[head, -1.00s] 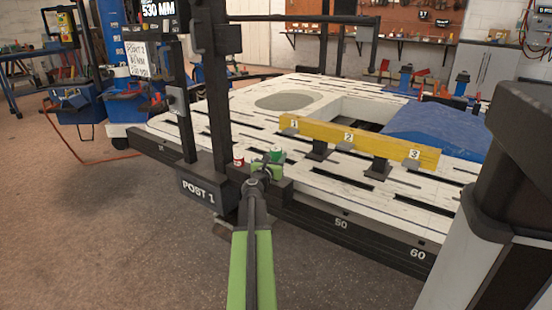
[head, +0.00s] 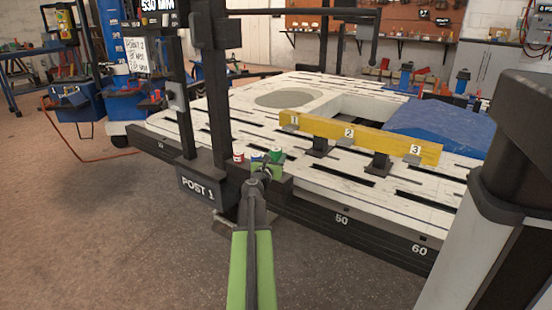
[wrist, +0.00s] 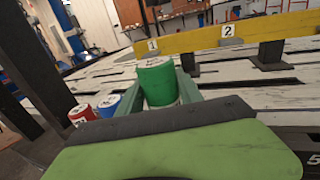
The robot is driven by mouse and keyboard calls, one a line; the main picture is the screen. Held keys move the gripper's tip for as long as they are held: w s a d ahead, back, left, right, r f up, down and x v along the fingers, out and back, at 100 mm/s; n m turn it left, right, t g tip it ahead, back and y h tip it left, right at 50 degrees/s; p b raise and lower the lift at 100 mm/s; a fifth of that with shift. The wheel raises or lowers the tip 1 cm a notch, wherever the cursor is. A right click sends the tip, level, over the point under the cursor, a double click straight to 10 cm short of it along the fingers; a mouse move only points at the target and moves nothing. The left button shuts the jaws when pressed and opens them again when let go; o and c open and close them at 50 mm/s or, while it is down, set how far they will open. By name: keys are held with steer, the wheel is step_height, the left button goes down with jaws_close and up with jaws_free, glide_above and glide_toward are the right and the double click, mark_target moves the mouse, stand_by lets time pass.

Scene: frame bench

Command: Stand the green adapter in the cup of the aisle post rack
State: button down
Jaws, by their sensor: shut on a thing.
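The green adapter (head: 276,154) is a short cylinder with a white-marked top. In the wrist view the green adapter (wrist: 157,80) stands upright between the fingers of my gripper (wrist: 150,100), which is shut on it. In the head view my gripper (head: 262,169) is at the dark rack (head: 279,181) beside the post marked POST 1 (head: 218,130). The adapter's lower end is hidden, so I cannot tell whether it touches the rack or sits in a cup. No empty cup is clearly visible.
A red adapter (head: 238,157) and a blue adapter (head: 257,157) stand close to the left of the green one. The white slotted bench (head: 325,172) lies behind, with a yellow numbered rail (head: 365,138) across it. Open floor (head: 120,230) lies to the left.

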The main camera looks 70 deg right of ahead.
steer(key=shift+f+b, duration=1.65)
steer(key=shift+f, duration=0.05)
steer(key=c, duration=0.7)
jaws_free()
steer(key=shift+a, duration=0.1)
